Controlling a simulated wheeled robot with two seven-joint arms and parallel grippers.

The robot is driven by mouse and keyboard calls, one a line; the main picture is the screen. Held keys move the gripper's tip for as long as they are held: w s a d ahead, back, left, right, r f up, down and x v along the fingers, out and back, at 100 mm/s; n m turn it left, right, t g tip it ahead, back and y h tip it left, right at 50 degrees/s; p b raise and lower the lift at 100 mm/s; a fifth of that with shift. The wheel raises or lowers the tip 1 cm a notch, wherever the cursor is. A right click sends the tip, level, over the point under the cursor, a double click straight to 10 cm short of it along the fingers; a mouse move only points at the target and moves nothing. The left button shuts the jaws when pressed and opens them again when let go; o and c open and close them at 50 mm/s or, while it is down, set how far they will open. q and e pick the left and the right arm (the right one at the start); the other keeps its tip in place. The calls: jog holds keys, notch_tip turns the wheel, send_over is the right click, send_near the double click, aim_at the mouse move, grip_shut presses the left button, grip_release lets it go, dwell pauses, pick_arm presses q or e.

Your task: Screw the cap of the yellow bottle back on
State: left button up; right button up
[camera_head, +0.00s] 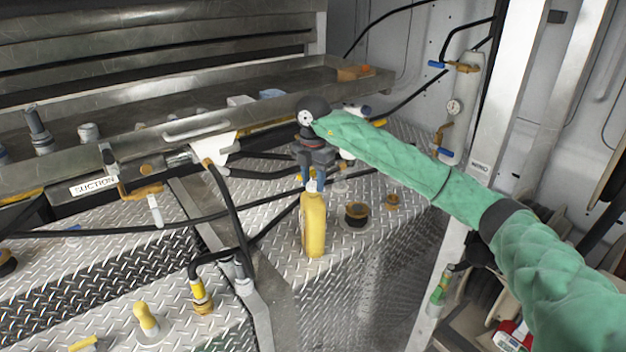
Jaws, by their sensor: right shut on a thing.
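The yellow bottle (313,228) stands upright on the metal diamond-plate surface (278,262), near the middle of the camera_head view. A small pale cap (312,186) shows at the top of the bottle. My right gripper (312,180) points down from above, directly over the bottle, with its fingers shut on the cap. The fingers partly hide the cap and the bottle's neck, so I cannot tell whether the cap is seated or how far it is turned. My left gripper is not in view.
A black-and-brass fitting (356,213) and a smaller brass one (392,201) stand right of the bottle. Black hoses (232,205) run behind and left of it. A metal shelf (190,120) spans the back left. Bare diamond plate lies in front of the bottle.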

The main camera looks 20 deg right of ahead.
jog(key=m, duration=0.4)
dwell(0.3)
jog(key=m+p, duration=0.1)
jog(key=m, duration=0.1)
jog(key=shift+m, duration=0.4)
jog(key=shift+f+m, duration=0.1)
jog(key=shift+m, duration=1.2)
jog(key=shift+p, duration=0.3)
